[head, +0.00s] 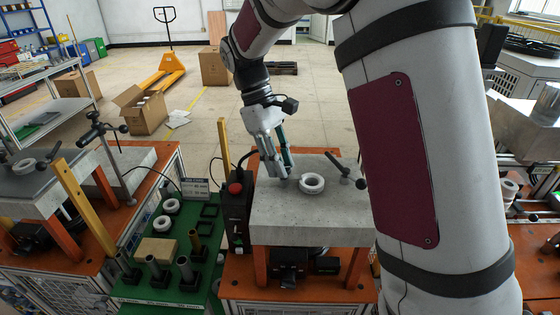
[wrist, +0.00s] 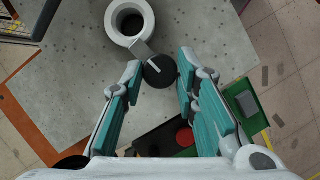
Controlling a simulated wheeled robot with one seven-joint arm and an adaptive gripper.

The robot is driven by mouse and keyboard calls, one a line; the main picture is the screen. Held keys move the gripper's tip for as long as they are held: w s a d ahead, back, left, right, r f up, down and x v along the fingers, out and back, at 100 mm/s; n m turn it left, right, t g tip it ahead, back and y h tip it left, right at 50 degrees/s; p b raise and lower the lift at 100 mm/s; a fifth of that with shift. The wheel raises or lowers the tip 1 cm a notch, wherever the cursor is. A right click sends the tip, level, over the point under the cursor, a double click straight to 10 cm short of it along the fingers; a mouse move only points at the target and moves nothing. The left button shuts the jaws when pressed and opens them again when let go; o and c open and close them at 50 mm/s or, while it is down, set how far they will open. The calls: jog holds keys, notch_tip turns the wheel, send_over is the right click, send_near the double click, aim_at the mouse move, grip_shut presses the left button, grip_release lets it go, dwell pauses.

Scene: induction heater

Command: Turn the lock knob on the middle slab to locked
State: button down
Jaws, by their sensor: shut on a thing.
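The middle slab (head: 310,220) is a grey stone block on an orange-legged stand. It also fills much of the wrist view (wrist: 75,85). The lock knob (wrist: 160,72) is a round black knob with a pale pointer line, near the slab's edge. In the head view the knob is mostly hidden by my gripper (head: 281,176), which reaches down to the slab's left part. In the wrist view my gripper (wrist: 160,66) has its teal-padded fingers on either side of the knob, shut on it. A white ring (head: 312,183) lies on the slab beside the knob.
A black-handled lever (head: 345,172) stands on the slab's right part. A black control box with a red button (head: 235,188) stands left of the slab. A green table (head: 190,222) with rings and cylinders is farther left. Another slab (head: 25,185) stands at far left.

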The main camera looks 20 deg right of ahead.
jog(key=shift+d+m+y, duration=0.1)
jog(key=shift+m+y, duration=0.3)
jog(key=shift+m, duration=0.8)
jog(key=c, duration=1.2)
grip_release()
jog(key=shift+c, duration=0.2)
jog(key=shift+w, duration=0.1)
jog(key=v, duration=1.2)
jog(key=shift+w, duration=0.15)
